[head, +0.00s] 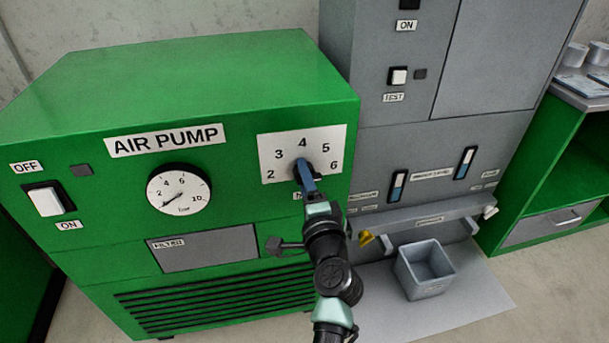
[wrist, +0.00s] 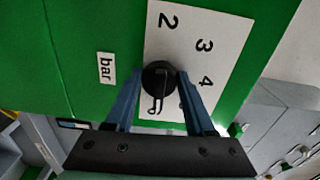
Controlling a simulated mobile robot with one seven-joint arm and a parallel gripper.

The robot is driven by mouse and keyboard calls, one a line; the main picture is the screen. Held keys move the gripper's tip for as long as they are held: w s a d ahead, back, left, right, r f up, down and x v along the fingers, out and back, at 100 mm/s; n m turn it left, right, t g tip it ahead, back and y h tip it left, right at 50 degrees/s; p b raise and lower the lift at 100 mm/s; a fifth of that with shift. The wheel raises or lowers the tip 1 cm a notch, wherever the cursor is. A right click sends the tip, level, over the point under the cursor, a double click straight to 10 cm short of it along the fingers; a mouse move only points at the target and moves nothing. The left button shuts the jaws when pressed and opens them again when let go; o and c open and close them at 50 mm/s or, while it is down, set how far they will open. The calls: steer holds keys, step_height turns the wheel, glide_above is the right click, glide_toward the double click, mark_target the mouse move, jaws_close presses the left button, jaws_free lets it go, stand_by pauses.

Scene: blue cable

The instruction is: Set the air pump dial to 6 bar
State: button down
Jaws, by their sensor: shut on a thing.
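The green air pump (head: 90,250) carries a white dial plate (head: 265,142) marked 2 to 6, with 2 at left, 4 at top and 6 at right. The dial's black knob (wrist: 158,72) shows between my gripper's fingers in the wrist view. My gripper (wrist: 160,84) is shut on it, with one blue finger on either side. In the head view my gripper (head: 303,171) covers most of the knob. The 5 and 6 are hidden there.
A pressure gauge (head: 179,190) left of the dial has its needle pointing to the lower left. A rocker switch (head: 46,200) labelled OFF and ON sits at far left. A grey cabinet (head: 400,150) stands at right, with an open grey bin (head: 426,268) before it.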

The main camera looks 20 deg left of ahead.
steer(key=shift+m, duration=0.4)
steer(key=shift+c, duration=1.3)
jaws_free()
steer(key=p+v, duration=0.2)
steer(key=v, duration=1.1)
